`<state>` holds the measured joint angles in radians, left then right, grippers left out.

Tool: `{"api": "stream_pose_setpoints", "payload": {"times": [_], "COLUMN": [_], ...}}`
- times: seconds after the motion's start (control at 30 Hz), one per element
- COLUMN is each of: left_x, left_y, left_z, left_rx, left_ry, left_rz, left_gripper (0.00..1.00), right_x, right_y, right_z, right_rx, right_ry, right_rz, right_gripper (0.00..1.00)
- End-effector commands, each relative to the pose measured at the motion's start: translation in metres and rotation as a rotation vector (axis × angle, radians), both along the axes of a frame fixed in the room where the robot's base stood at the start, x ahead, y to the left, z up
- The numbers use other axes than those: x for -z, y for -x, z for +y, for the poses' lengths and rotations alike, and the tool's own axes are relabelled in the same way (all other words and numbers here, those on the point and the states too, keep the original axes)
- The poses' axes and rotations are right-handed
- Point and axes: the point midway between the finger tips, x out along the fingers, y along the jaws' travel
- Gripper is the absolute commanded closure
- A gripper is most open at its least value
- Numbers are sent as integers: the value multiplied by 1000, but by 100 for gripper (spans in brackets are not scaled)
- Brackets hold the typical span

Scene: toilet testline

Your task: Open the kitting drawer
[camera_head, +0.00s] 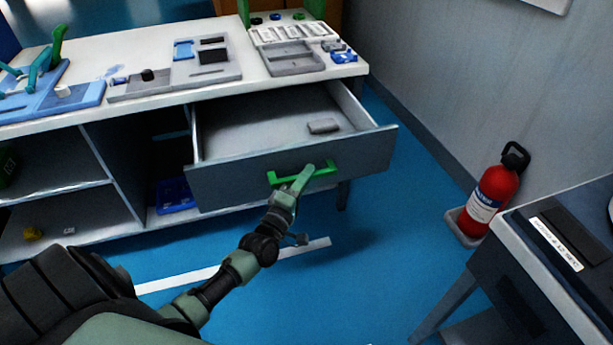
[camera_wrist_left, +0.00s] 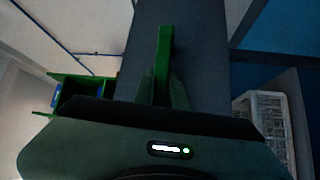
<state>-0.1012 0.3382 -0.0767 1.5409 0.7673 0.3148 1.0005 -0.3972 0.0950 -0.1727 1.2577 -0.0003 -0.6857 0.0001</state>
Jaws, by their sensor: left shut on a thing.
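The grey kitting drawer (camera_head: 235,183) under the white workbench is pulled out, and its inside shows. A small grey block (camera_head: 323,126) lies in it at the right. A green handle (camera_head: 321,174) is fixed on the drawer front. My left gripper (camera_head: 304,176) is shut on this handle. In the left wrist view the green handle (camera_wrist_left: 163,60) runs up between the two fingers of my left gripper (camera_wrist_left: 164,88), with the dark drawer front (camera_wrist_left: 195,50) behind it. My right gripper is not in view.
The workbench top (camera_head: 130,60) carries trays and fixtures, and open shelves are at the left with a blue bin (camera_head: 175,194). A red fire extinguisher (camera_head: 494,190) stands by the wall. A grey table (camera_head: 540,260) is at the lower right. Blue floor between is clear.

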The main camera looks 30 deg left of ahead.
Motion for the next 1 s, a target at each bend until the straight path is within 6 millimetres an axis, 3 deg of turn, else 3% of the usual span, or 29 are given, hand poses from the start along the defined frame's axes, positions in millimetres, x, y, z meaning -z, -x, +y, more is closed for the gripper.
{"api": "stream_pose_setpoints", "payload": {"times": [0.1, 0.13, 0.2, 0.57, 1.0], "left_x": [1, 1, 1, 1, 10], "left_y": [0, 0, 0, 3, 68], "left_z": [1, 1, 1, 0, -4], "left_rx": [-1, -1, -1, -1, 0], "left_ry": [0, 0, 0, 1, 0], "left_rz": [2, 2, 2, 1, 2], "left_gripper": [100, 85, 66, 66, 66], "right_x": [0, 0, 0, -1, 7], "right_y": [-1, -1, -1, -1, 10], "right_z": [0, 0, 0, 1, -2], "right_rx": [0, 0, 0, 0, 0], "right_ry": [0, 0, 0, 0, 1], "right_rz": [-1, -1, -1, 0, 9], "right_gripper": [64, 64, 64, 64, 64]}}
